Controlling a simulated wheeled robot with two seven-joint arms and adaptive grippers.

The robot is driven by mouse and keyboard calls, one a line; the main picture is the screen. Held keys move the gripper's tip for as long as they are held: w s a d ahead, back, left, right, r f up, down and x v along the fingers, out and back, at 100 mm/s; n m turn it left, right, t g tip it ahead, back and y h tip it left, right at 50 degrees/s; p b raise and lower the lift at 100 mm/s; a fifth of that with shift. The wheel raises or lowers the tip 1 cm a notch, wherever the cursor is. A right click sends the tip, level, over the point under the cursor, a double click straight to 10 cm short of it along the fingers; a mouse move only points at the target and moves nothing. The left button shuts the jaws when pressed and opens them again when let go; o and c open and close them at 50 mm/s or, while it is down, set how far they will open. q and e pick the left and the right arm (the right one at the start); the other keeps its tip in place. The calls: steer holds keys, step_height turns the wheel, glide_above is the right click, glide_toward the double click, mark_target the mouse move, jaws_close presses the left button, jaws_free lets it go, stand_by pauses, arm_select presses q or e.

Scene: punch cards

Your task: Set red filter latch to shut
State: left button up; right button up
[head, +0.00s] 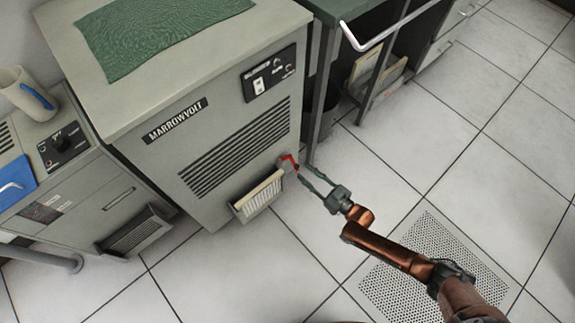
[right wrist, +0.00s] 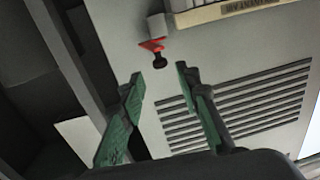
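The red filter latch (head: 289,160) is a small bent red lever on a grey mount, low on the right part of the MARROWVOLT cabinet front, beside the top end of the tilted filter (head: 259,194). In the right wrist view the latch (right wrist: 152,45) carries a black knob (right wrist: 160,62). My right gripper (head: 301,172) is just off the latch, fingers apart and empty. In the right wrist view the knob lies ahead of and between the open fingertips (right wrist: 159,71), with no clear contact. My left gripper is not in view.
The grey cabinet (head: 215,190) has a louvred vent (head: 236,148) and a green cloth (head: 150,35) on top. A desk with a metal leg (head: 322,90) and white rail (head: 375,38) stands close right of the latch. The tiled floor ahead is clear around a perforated plate (head: 430,270).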

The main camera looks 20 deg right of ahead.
mark_target(297, 166)
steer(key=b+x, duration=0.1)
steer(key=x, duration=0.4)
steer(key=shift+a+f+b, duration=0.1)
steer(key=shift+f+b, duration=0.1)
steer(key=shift+b, duration=0.2)
steer(key=shift+w+a+r, duration=0.15)
steer(key=shift+w+a, duration=0.05)
steer(key=shift+w, duration=0.2)
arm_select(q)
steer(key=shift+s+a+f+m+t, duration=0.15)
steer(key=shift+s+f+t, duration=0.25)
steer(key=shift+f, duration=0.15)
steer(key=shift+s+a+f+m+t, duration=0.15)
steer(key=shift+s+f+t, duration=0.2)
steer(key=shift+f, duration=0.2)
arm_select(e)
jaws_close()
